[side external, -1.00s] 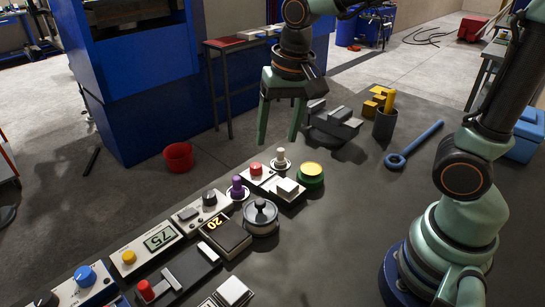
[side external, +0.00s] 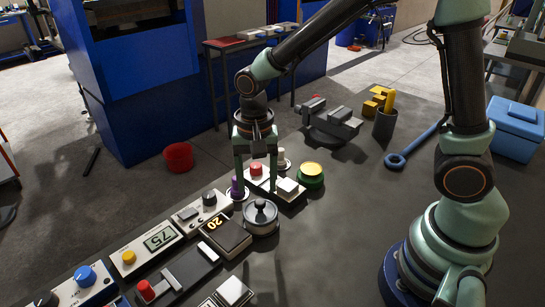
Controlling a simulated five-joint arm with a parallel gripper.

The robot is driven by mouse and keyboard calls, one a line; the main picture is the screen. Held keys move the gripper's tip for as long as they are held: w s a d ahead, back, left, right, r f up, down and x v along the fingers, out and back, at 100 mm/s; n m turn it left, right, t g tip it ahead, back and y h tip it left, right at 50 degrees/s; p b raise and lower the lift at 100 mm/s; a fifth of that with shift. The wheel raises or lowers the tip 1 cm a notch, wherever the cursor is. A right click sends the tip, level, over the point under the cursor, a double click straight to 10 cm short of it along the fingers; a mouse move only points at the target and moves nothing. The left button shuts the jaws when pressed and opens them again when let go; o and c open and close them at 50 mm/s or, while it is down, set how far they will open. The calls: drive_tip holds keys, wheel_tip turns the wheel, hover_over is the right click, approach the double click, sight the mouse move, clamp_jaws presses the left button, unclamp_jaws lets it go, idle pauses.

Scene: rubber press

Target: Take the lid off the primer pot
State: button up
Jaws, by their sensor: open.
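The primer pot (side external: 262,226) is a small round grey metal pot standing on the dark bench. Its lid (side external: 250,214) is on, with a dark round knob (side external: 262,204) on top. My gripper (side external: 256,196) points down with its two green fingers apart, open and empty. In the picture the fingertips are just above and around the height of the knob; I cannot tell whether they are over it or behind it. The left finger partly covers the purple knob.
Close behind the pot are a purple knob (side external: 237,190) and a panel with a red button (side external: 256,168) and a white switch (side external: 287,187). A green tin with a yellow top (side external: 311,175) is to the right. A display box (side external: 225,233) stands close left.

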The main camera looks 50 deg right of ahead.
sight(260, 201)
drive_tip(key=f, duration=0.5)
drive_tip(key=shift+s+d, duration=0.1)
drive_tip(key=shift+d, duration=0.15)
clamp_jaws()
